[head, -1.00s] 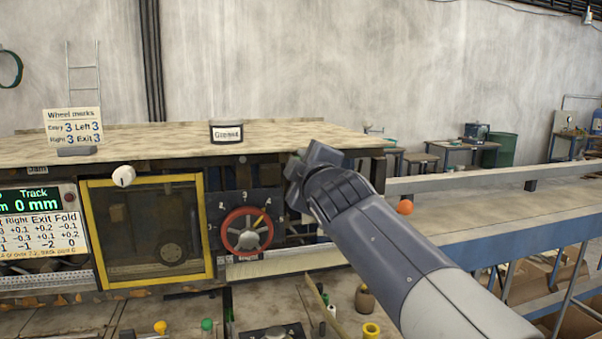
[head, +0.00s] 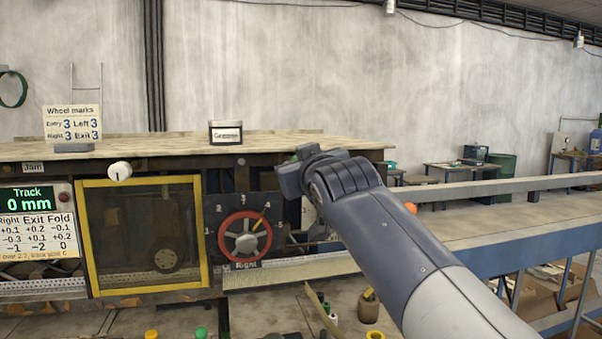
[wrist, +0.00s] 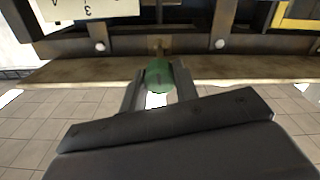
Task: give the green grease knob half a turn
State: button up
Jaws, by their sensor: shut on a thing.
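The green grease knob (wrist: 159,76) is a round green piece in the upper middle of the wrist view. My gripper (wrist: 159,88) has a finger on each side of it and is shut on it. Whether the knob has turned cannot be told. In the head view my gripper (head: 308,170) is in front of the machine, right of the red handwheel (head: 245,238). Its fingertips and the held knob cannot be made out there.
A yellow-framed window (head: 140,235) and a white knob (head: 120,171) are left of the handwheel. An orange ball (head: 410,208) shows beside my arm, near the blue conveyor (head: 520,215). Small items, one green-topped (head: 201,333), stand on the bench below.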

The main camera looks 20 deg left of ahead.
jog(key=shift+f+m, duration=0.15)
jog(key=shift+m, duration=0.55)
jog(key=o, duration=1)
jog(key=shift+b, duration=0.3)
jog(key=b+v, duration=0.2)
jog(key=v, duration=0.8)
jog(key=shift+s+d+b, duration=0.2)
jog(key=shift+s+b, duration=0.15)
jog(key=shift+w, duration=0.1)
